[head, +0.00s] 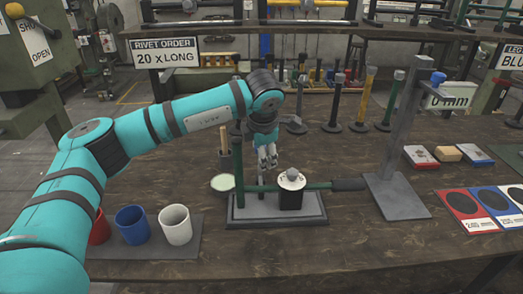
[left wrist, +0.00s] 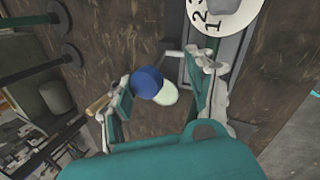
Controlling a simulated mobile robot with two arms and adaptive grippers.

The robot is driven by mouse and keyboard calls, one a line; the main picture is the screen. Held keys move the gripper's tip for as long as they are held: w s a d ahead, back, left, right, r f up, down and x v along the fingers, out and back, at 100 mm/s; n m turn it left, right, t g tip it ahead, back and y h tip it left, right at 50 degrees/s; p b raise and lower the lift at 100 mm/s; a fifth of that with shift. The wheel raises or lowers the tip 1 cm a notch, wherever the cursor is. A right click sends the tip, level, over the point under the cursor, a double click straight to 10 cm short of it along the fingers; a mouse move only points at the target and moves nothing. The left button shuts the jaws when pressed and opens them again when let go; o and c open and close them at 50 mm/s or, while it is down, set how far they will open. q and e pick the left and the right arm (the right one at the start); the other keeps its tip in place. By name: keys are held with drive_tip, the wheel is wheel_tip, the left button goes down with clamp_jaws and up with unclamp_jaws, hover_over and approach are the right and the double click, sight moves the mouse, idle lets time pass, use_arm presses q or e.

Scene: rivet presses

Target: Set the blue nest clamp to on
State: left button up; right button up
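My left gripper (head: 267,161) points down at the left part of a green-framed press on a grey base (head: 268,222). In the left wrist view its fingers (left wrist: 160,82) are spread apart. A round blue knob (left wrist: 147,82) shows between them with nothing visibly gripping it; a pale disc (left wrist: 165,96) lies partly behind it. I cannot tell whether this knob is the blue nest clamp or how it is set. In the head view no blue part shows beside the gripper. The press carries a white numbered dial (head: 291,179), also in the left wrist view (left wrist: 222,14). My right gripper is out of view.
Red, blue and white cups (head: 176,224) stand at the left front. A grey post (head: 400,140) with a blue knob (head: 438,77) stands right of the press. Coloured cards (head: 467,209) lie at the right. Upright tools (head: 335,105) line the back.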

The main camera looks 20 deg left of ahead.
use_arm(q)
drive_tip(key=shift+r, duration=0.15)
drive_tip(key=shift+r, duration=0.15)
drive_tip(key=v, duration=1.1)
drive_tip(key=shift+s+r, duration=0.2)
drive_tip(key=shift+r, duration=0.15)
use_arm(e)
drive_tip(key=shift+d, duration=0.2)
use_arm(q)
drive_tip(key=shift+f, duration=0.1)
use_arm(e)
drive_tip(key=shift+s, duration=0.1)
